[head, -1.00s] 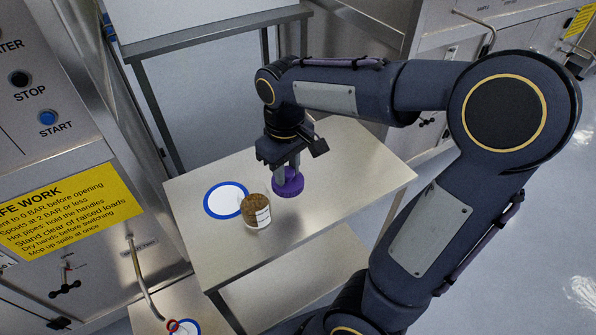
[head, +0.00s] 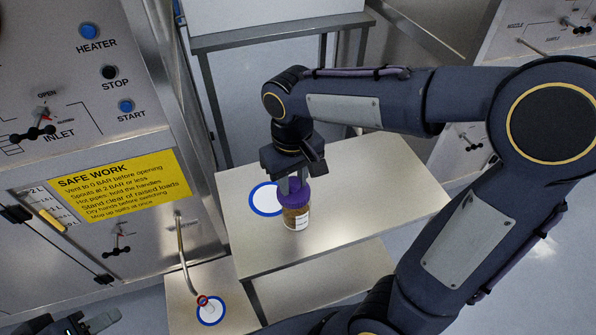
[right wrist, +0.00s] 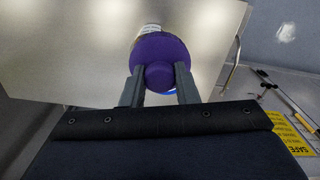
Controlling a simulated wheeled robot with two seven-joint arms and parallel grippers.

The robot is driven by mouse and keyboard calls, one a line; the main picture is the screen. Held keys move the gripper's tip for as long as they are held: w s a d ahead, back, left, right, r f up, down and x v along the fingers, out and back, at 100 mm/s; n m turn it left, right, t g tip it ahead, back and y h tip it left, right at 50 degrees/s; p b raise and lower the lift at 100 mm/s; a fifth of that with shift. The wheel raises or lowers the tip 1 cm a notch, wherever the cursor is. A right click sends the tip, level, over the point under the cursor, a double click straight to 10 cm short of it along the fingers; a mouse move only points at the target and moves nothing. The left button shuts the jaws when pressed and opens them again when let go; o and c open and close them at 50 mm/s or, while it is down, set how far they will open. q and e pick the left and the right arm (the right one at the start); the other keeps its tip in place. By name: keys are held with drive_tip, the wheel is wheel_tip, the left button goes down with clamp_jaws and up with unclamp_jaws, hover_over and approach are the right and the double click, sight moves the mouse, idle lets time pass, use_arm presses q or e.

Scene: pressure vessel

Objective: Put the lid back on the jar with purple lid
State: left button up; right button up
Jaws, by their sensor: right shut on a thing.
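The jar (head: 296,217) is clear with brown contents and a white label, and stands upright on the steel side table. The purple lid (head: 299,194) is at the jar's mouth, directly above it; I cannot tell whether it is fully seated. My right gripper (head: 290,184) points down and is shut on the lid's knob. The right wrist view shows the purple lid (right wrist: 160,52) between the two fingers, covering most of the jar (right wrist: 150,29). My left gripper (head: 88,322) is partly in view at the bottom left edge, away from the jar; its opening is unclear.
A white disc with a blue rim (head: 265,199) lies left of the jar. The steel table (head: 375,190) is clear to the right. A lower stand at left holds another blue-rimmed disc (head: 210,312) under a spout pipe (head: 183,245). The control panel (head: 75,80) rises at left.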

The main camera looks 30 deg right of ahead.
sight(295, 184)
drive_tip(key=w+d+r+p, duration=0.1)
drive_tip(key=w+r+p, duration=0.1)
drive_tip(key=p, duration=0.6)
drive_tip(key=shift+d+r, duration=0.1)
use_arm(q)
wheel_tip(295, 184, up, 12)
drive_tip(key=p, duration=0.2)
use_arm(e)
drive_tip(key=shift+d+m, duration=0.15)
drive_tip(key=shift+m, duration=0.15)
use_arm(q)
drive_tip(key=shift+f+b, duration=2.8)
drive_tip(key=shift+b, duration=0.05)
use_arm(e)
drive_tip(key=shift+f, duration=3.45)
use_arm(q)
drive_tip(key=shift+f, duration=0.25)
use_arm(e)
drive_tip(key=shift+f, duration=0.15)
drive_tip(key=o, duration=1.5)
use_arm(q)
drive_tip(key=shift+r, duration=0.15)
